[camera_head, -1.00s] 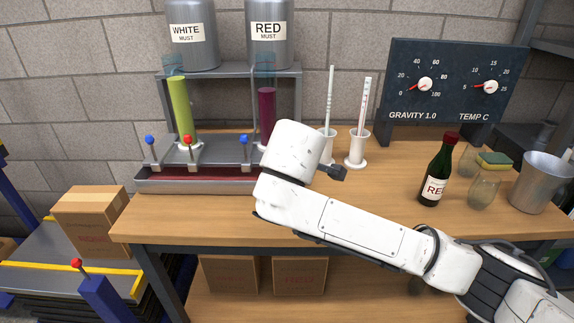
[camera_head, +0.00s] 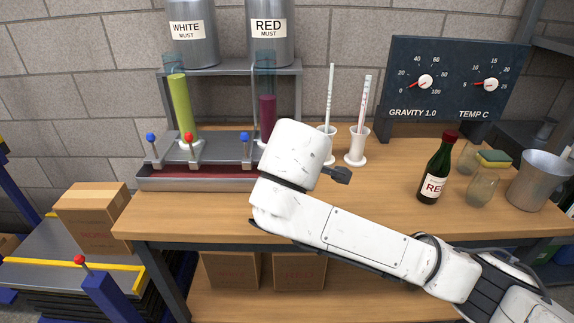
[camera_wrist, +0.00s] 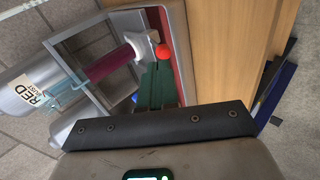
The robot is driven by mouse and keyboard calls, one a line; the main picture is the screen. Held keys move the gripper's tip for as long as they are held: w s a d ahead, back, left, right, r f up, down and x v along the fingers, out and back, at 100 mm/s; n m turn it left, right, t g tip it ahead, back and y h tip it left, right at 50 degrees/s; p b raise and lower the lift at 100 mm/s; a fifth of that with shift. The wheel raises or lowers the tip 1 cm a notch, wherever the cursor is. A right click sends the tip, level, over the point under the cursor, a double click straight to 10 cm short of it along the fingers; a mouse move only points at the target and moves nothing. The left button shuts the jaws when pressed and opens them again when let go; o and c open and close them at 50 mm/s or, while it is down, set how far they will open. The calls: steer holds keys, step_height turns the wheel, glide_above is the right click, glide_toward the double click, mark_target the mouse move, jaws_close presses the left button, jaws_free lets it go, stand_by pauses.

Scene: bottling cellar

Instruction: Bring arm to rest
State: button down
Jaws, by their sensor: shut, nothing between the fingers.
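My white arm (camera_head: 345,235) reaches from the lower right over the wooden bench, its wrist (camera_head: 296,148) bent in front of the filler's right end. In the wrist view my gripper (camera_wrist: 157,70) shows as green fingers, shut and empty, pointing toward the filler. A red knob (camera_wrist: 163,50) appears just beyond the fingertips; I cannot tell the gap between them.
The filler tray (camera_head: 200,184) has knobbed levers and tubes of green and purple liquid. A red-wine bottle (camera_head: 434,172), glasses (camera_head: 482,187) and a metal bucket (camera_head: 540,182) stand farther right. Bench front-left (camera_head: 190,210) is clear.

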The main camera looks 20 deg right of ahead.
steer(key=v, duration=0.8)
steer(key=s+d+f+m+g+y+p, duration=0.2)
steer(key=s+f+m+g+y+p, duration=0.45)
steer(key=s+f, duration=0.85)
steer(key=s+d+f+m+g+h+p, duration=0.1)
steer(key=s+d+f+m, duration=0.3)
steer(key=s, duration=0.6)
steer(key=s+d+f+m+g+h+p, duration=0.1)
steer(key=s+d+f+m+h+p, duration=0.2)
steer(key=s+d+f, duration=0.4)
steer(key=s, duration=0.3)
steer(key=shift+m, duration=0.35)
steer(key=shift+a, duration=0.1)
stand_by(2.9)
